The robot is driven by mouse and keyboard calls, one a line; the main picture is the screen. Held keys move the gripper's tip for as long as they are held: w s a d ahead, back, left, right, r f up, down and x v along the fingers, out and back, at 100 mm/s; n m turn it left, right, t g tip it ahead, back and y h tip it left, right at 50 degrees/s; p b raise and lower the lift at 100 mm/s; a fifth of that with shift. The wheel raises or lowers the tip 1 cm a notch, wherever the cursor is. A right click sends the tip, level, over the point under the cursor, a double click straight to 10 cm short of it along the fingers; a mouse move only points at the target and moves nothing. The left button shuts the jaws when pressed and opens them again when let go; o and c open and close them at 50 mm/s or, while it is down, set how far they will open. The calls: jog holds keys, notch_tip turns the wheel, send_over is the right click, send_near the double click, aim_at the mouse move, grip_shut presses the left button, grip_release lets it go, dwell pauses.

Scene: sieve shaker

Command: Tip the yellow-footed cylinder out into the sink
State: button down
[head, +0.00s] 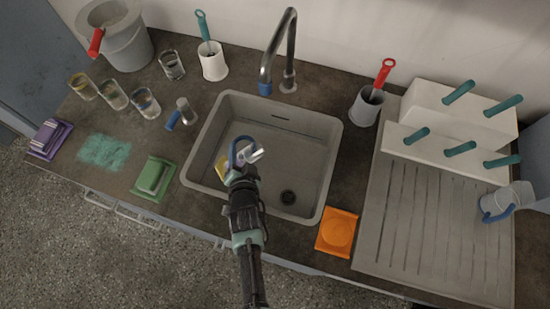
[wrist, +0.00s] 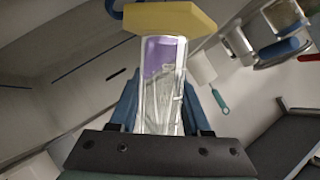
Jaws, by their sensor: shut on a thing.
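My gripper (head: 241,163) is over the left part of the grey sink (head: 331,150), shut on the clear yellow-footed cylinder. In the wrist view the cylinder (wrist: 160,100) lies between the two blue fingers (wrist: 160,112), and its yellow foot (wrist: 170,17) is at the top. Purple shows in the glass near the foot. In the head view the yellow foot (head: 221,167) is partly hidden by my gripper, and the glass extends to the right, so the cylinder looks tilted. I cannot tell whether anything is flowing out.
A tap (head: 291,45) arches over the sink's back edge. Left are several glasses (head: 145,102), a blue-handled item (head: 173,120), a green tray (head: 140,184) and a bucket (head: 125,45). Right are a grey holder (head: 365,110), an orange item (head: 337,232), a drainboard (head: 420,240) and a jug (head: 510,200).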

jog(key=shift+a+f, duration=0.1)
jog(key=shift+a, duration=0.15)
jog(key=m+y+b, duration=0.1)
jog(key=b, duration=0.3)
jog(key=f+m+y+b, duration=0.1)
jog(key=b, duration=0.3)
jog(key=shift+a, duration=0.3)
jog(key=shift+a+f+m+y+b, duration=0.15)
jog(key=shift+m+y+b, duration=0.3)
jog(key=shift+b, duration=0.7)
jog(key=shift+a+r+m+y+b, duration=0.15)
jog(key=shift+r+m+y+b, duration=0.2)
jog(key=shift+r+m+b, duration=0.35)
jog(key=shift+d+f+m+t+y+b, duration=0.15)
jog(key=shift+d+m+t+y+b, duration=0.3)
jog(key=shift+b, duration=1)
jog(key=shift+d+f+m+y+b, duration=0.15)
jog(key=shift+m+y+b, duration=0.4)
jog(key=shift+b, duration=0.55)
jog(key=shift+r+m, duration=0.35)
